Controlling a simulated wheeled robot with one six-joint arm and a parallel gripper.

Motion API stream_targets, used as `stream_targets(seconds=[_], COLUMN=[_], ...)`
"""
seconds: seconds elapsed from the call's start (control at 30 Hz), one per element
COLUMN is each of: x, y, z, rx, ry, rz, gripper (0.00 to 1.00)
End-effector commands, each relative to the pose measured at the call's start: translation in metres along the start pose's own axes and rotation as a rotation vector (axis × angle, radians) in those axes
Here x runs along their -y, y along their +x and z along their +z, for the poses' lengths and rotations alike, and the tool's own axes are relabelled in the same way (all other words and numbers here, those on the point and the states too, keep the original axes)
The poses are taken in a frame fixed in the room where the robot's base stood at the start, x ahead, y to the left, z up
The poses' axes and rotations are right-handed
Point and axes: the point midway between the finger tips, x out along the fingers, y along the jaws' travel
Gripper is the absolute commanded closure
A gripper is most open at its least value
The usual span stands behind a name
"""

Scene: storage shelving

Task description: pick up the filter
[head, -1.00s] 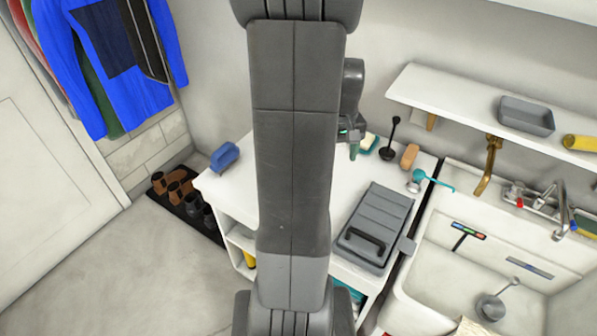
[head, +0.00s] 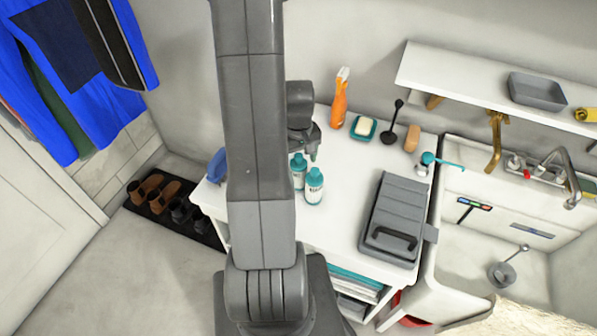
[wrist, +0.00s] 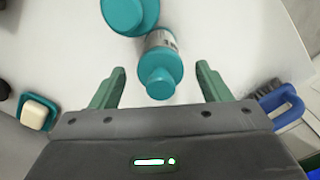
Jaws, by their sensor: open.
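I cannot pick out anything that is clearly a filter. Two white bottles with teal caps stand on the white counter, the nearer one (head: 314,187) and one to its left (head: 298,170), partly hidden by my arm. My gripper (head: 314,154) is above the counter close to these bottles. In the wrist view, my gripper (wrist: 160,74) is open. One teal-capped bottle (wrist: 161,62) shows between and beyond its fingers, and another teal cap (wrist: 128,12) is cut off at the top. Nothing is held.
An orange spray bottle (head: 339,100), soap dish (head: 364,128), black plunger (head: 390,125), brown brush (head: 412,138) and teal-handled tool (head: 440,159) stand along the back. A grey case (head: 394,215) lies at right, beside the sink (head: 470,245). A blue brush (head: 217,166) is at left.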

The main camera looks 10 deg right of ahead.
Motion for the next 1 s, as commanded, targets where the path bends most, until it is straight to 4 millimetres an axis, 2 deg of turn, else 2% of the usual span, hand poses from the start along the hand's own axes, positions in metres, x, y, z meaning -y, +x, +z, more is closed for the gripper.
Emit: stream_targets(seconds=[0.17,0.43,0.47,0.7,1.0], x=[0.001,0.000,0.000,0.000,0.000], y=[0.015,0.017,0.017,0.017,0.015], z=[0.000,0.000,0.000,0.000,0.000], rx=[0.001,-0.001,-0.001,0.000,-0.001], ry=[0.000,0.000,0.000,0.000,0.000], rz=[-0.001,0.000,0.000,0.000,0.000], gripper=[0.30,0.30,0.34,0.81,0.82])
